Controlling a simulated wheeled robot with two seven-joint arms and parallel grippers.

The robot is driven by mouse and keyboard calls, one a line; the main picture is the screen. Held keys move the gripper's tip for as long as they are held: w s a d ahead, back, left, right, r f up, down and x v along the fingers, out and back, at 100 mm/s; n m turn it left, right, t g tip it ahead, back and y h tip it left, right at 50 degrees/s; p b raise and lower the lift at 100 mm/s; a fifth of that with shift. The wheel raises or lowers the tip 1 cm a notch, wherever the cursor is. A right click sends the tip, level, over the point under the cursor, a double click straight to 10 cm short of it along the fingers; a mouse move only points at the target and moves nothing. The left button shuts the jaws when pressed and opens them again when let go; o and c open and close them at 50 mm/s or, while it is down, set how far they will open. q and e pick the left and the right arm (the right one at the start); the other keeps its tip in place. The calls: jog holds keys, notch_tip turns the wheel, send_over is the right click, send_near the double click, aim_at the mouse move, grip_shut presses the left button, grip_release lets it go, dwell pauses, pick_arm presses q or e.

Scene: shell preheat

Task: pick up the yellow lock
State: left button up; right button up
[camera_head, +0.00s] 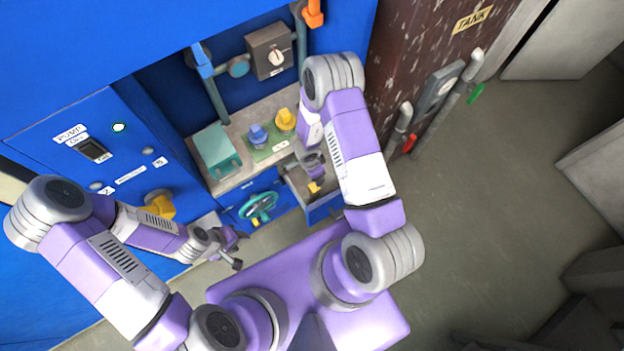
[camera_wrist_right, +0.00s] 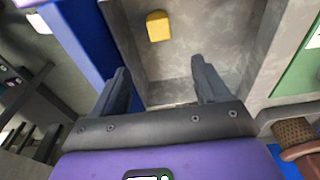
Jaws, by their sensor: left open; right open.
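A small yellow lock (camera_head: 314,187) lies inside an open grey drawer (camera_head: 298,186) below the counter. In the right wrist view the yellow lock (camera_wrist_right: 159,26) shows as a rounded block on the drawer floor, beyond my fingertips and left of the middle between them. My right gripper (camera_wrist_right: 158,80) is open and empty over the drawer; the lock is apart from its fingers. In the head view my right arm partly covers the drawer. My left gripper (camera_head: 240,250) is open and empty, low in front of the blue cabinet.
A teal handwheel (camera_head: 260,207) sits left of the drawer. The floor at right is clear.

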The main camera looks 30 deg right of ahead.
aim_at(314, 187)
jog(key=f+b, duration=0.6)
jog(key=f, duration=0.1)
jog(key=f+b, duration=0.3)
jog(key=f, duration=0.1)
jog(key=shift+w, duration=0.3)
jog(key=f+b, duration=0.1)
jog(key=f, duration=0.1)
jog(key=f+b, duration=0.2)
jog(key=d+f+b, duration=0.1)
jog(key=f+b, duration=0.1)
jog(key=shift+s+f, duration=0.25)
jog(key=shift+f, duration=0.6)
jog(key=shift+r, duration=0.1)
jog(key=c, duration=1.1)
